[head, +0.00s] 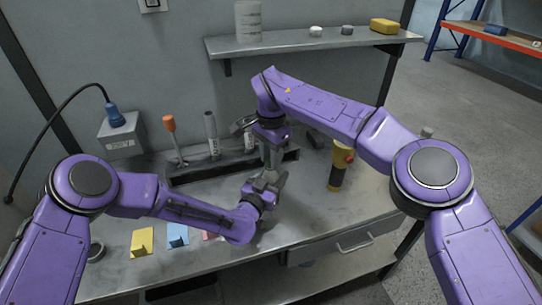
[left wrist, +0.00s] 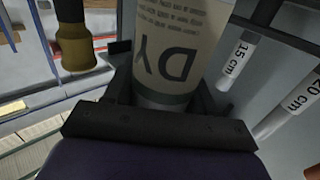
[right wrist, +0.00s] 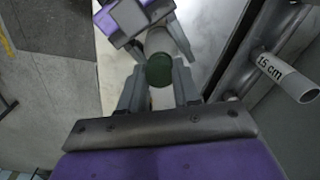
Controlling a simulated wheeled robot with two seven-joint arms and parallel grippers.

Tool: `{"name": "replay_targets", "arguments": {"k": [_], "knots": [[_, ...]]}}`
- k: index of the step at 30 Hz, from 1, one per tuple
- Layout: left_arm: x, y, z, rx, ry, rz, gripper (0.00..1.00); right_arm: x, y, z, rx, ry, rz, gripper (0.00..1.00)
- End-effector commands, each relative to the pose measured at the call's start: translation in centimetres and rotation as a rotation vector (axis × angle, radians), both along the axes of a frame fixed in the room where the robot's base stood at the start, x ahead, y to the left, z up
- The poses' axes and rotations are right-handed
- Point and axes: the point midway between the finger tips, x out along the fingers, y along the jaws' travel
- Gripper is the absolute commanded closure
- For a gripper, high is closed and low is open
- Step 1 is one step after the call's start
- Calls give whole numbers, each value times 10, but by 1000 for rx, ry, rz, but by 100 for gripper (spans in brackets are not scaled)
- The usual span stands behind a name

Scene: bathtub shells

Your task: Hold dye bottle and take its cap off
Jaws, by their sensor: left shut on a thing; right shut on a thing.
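The dye bottle (left wrist: 178,45) is pale with dark print reading "DY" in the left wrist view. It stands between the fingers of my left gripper (head: 266,186), which is shut on it. In the right wrist view, the dark green cap (right wrist: 159,70) lies between the fingers of my right gripper (head: 270,150), which is shut on it, with a pale bottle body showing beyond it. The right gripper is above the left one. In the head view the grippers mostly hide the bottle and cap. I cannot tell whether the cap is still seated.
A rack (head: 205,170) with an orange-topped tool (head: 171,133) and grey tubes (head: 212,133) stands behind the grippers. A yellow and black device (head: 339,165) is at the right. A shelf (head: 300,43) hangs above.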

Motion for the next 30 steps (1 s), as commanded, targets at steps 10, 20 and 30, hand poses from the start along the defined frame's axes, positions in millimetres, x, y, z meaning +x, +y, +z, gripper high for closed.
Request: {"name": "replay_targets", "arguments": {"k": [10,20,30], "knots": [[0,1,-1,1,0,2,100,0,0,0,0,0,-1,100],[0,1,0,1,0,2,100,0,0,7,-1,-1,-1,100],[0,1,0,1,0,1,100,0,0,20,0,-1,-2,100]]}}
